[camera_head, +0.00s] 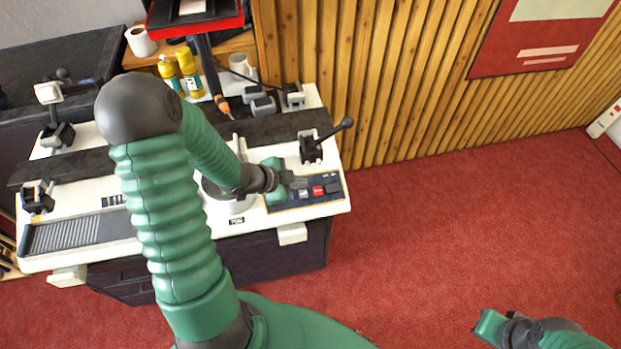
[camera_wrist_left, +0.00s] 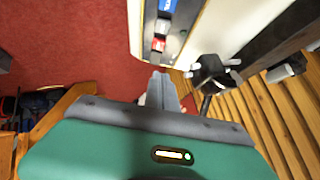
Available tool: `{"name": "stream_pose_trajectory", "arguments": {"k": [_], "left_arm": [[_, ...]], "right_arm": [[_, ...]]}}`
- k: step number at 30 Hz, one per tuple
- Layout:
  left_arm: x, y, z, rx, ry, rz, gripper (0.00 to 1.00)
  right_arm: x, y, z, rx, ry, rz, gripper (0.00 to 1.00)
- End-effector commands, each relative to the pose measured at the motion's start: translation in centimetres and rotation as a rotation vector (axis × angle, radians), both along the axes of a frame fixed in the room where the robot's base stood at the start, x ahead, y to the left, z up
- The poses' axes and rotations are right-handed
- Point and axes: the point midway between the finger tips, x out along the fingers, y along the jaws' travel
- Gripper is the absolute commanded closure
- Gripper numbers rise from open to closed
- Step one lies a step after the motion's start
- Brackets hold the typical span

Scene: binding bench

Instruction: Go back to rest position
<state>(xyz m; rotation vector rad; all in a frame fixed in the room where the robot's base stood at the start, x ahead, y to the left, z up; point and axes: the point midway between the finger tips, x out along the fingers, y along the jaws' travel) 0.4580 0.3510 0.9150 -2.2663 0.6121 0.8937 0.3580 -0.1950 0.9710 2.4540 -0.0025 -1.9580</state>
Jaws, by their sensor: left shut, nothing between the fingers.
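My left gripper (camera_head: 297,183) is shut and empty, with its fingertips over the left part of the dark button panel (camera_head: 335,191) at the front right corner of the white binding machine (camera_head: 262,225). In the left wrist view the closed fingers (camera_wrist_left: 158,84) point toward the panel (camera_wrist_left: 177,42) with its red, grey and blue buttons. I cannot tell whether the tips touch it. My left arm hides the middle of the machine. My right gripper (camera_head: 492,325) is at the lower right edge, over the red carpet; its fingers are not clear enough to judge.
A black lever (camera_head: 328,137) stands just behind the panel; it also shows in the left wrist view (camera_wrist_left: 210,75). The red carpet (camera_head: 430,230) on the right is free.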

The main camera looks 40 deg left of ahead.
Motion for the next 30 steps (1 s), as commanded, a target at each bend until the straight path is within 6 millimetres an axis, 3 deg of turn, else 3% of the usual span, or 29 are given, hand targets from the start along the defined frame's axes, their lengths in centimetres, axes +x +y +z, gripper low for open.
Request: {"name": "stream_pose_trajectory", "arguments": {"k": [5,17,21,26,30], "left_arm": [[-0.8,0.4,0.5,-0.002,-0.003,0.0,1.0],[-0.7,0.4,0.4,-0.002,0.001,0.001,1.0],[-0.4,-0.2,0.8,0.027,0.065,0.072,1.0],[-1.6,-3.3,2.8,0.048,0.245,0.359,1.0],[-5.6,-9.0,4.7,-0.058,0.401,0.618,1.0]], "right_arm": [[0.0,0.0,0.3,0.0,0.0,0.0,1.0],[0.0,0.0,0.3,0.0,0.0,0.0,1.0],[0.0,0.0,0.3,0.0,0.0,0.0,1.0],[0.0,0.0,0.3,0.0,0.0,0.0,1.0],[0.0,0.0,0.2,0.0,0.0,0.0,1.0]]}}
